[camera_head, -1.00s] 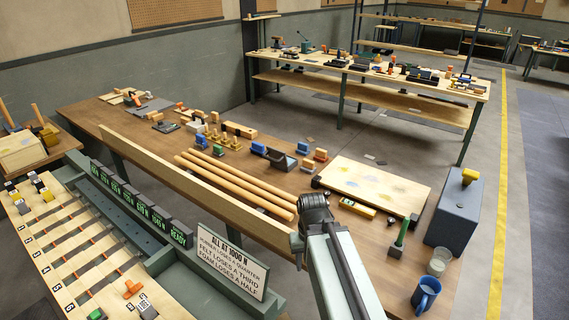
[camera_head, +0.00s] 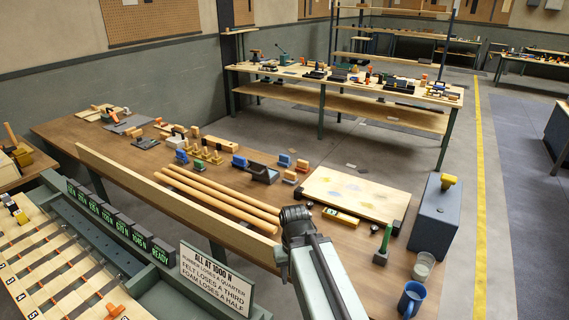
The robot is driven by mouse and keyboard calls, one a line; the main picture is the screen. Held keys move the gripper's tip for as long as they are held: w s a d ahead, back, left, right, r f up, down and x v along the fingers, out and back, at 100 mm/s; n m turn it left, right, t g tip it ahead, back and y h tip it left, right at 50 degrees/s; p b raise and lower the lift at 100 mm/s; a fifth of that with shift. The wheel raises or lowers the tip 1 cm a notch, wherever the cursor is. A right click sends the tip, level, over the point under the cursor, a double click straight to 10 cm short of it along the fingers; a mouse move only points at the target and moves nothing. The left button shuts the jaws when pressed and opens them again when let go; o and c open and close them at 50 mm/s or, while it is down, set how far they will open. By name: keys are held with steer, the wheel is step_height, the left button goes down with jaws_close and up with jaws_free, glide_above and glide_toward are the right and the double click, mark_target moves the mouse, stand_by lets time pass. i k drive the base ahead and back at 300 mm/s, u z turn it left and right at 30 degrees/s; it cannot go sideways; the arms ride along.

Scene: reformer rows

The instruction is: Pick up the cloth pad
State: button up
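I cannot tell for certain which thing is the cloth pad. A flat dark grey piece (camera_head: 122,125) lies towards the far left end of the brown workbench (camera_head: 375,268), and a smaller dark flat piece (camera_head: 145,143) lies near it. Both are too small to tell whether they are cloth. My arm reaches up from the bottom edge to a dark joint in front of the bench. My gripper does not show.
Wooden rods (camera_head: 222,197) and a long rail (camera_head: 170,199) lie along the bench. Small blocks, a pale board (camera_head: 355,193), a blue-grey box (camera_head: 433,215), a glass (camera_head: 423,266) and a blue mug (camera_head: 411,299) stand there. A lettered sign (camera_head: 214,280) stands in front.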

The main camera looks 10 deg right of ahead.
mark_target(283, 161)
steer(key=z, duration=2.7)
steer(key=i, duration=3.45)
steer(key=u, duration=2.3)
steer(key=i, duration=2.95)
steer(key=z, duration=0.05)
